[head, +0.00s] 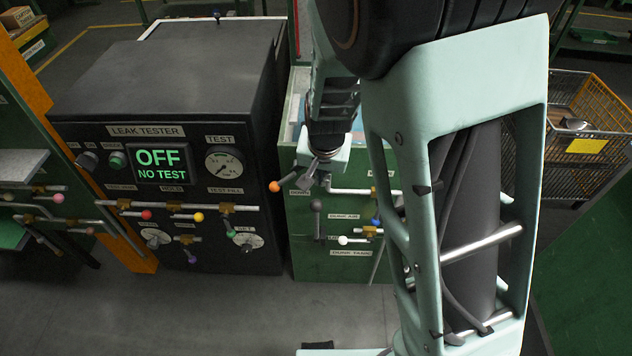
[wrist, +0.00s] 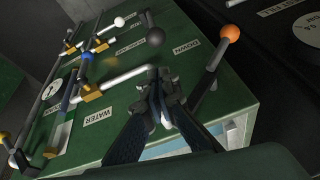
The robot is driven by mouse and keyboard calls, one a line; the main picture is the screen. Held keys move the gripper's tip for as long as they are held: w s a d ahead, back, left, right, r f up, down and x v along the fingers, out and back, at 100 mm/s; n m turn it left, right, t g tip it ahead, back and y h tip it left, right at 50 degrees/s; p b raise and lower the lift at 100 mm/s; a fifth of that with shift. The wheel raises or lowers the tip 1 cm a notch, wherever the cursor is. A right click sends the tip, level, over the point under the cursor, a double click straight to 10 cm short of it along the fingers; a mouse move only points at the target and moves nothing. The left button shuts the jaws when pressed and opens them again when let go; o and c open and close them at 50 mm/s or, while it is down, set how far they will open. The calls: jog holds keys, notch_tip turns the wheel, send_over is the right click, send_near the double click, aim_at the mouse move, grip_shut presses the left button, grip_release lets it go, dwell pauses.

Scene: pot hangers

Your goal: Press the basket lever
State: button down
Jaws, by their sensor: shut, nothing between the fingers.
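An orange-knobbed lever (head: 276,186) sticks out to the left from the green dunk tank panel, near a label reading DOWN. It also shows in the wrist view (wrist: 230,34), its dark rod running down beside my gripper. I cannot read a basket label, so I cannot tell for certain that this is the basket lever. My gripper (wrist: 158,82) is shut and empty, just left of the lever's rod in the wrist view; whether they touch is unclear. In the head view my gripper (head: 307,180) is small and partly hidden, in front of the panel's upper part.
A black-knobbed lever (head: 316,206), a white-knobbed lever (head: 343,240) and a blue knob (wrist: 86,57) sit close by, with a pale pipe (wrist: 115,84). The leak tester (head: 165,170), reading OFF NO TEST, stands left. My arm hides the panel's right side.

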jog(key=b+x, duration=0.3)
jog(key=x, duration=0.7)
jog(key=shift+b, duration=0.35)
